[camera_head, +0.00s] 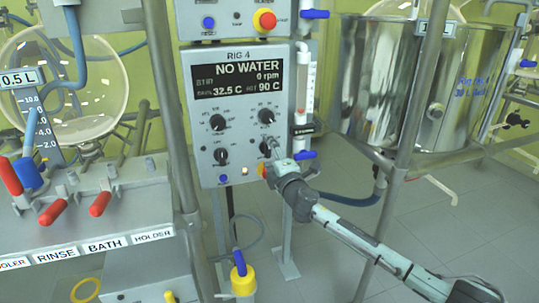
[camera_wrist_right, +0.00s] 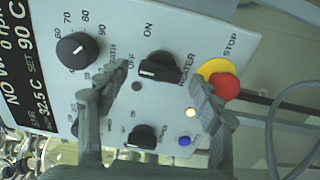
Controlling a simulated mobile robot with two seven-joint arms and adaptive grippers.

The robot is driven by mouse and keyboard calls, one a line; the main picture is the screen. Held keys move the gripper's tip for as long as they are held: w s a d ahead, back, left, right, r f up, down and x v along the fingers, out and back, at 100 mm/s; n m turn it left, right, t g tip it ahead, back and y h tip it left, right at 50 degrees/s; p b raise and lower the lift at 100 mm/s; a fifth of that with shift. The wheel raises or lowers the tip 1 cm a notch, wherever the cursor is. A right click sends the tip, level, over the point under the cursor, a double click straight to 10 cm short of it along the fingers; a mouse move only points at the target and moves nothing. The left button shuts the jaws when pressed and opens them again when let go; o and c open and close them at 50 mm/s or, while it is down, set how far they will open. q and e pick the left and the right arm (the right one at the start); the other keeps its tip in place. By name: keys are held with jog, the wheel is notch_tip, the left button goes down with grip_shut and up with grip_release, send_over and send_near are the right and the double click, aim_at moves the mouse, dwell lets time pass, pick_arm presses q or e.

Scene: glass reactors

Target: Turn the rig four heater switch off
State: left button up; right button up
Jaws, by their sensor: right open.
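The rig four panel (camera_head: 236,75) faces me in the head view, its display reading NO WATER, 0 rpm, 32.5 C and SET 90 C. The heater switch, a black knob (camera_wrist_right: 158,67) with ON and OFF labels, shows in the right wrist view. Its bar points roughly toward OFF, but its mark is unclear. My right gripper (camera_head: 268,152) is at the panel's lower right and largely hides that switch in the head view. In the wrist view my right gripper (camera_wrist_right: 155,88) is open, its fingers either side of the switch, contact unclear. My left gripper is not in view.
A red stop button (camera_wrist_right: 224,87) on a yellow base is close to one right finger. A steel vessel (camera_head: 395,85) stands right of the panel.

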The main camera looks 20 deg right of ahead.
jog(key=shift+s, duration=0.2)
jog(key=s, duration=1.1)
jog(key=shift+s+d, duration=0.2)
jog(key=shift+s, duration=0.15)
